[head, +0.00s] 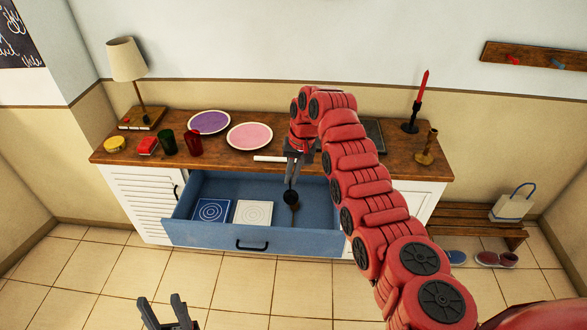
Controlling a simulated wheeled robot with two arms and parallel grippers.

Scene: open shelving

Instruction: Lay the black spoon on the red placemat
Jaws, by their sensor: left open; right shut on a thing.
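My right gripper (291,182) reaches down into the open drawer and is shut on the black spoon (291,197), whose dark round part shows just below the fingertips. A brownish shape lies directly under it, and I cannot tell whether it is part of the spoon, another utensil or a shadow. My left gripper (163,299) is open and empty at the bottom of the view, away from the cabinet. I cannot make out a red placemat; my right arm covers part of the countertop.
The blue drawer (210,235) holds a blue and a white patterned square. On the wooden countertop (225,163) stand a lamp, a purple plate (209,122), a pink plate (250,136), green and red cups, and, at the right, candle holders. A bench stands at the right.

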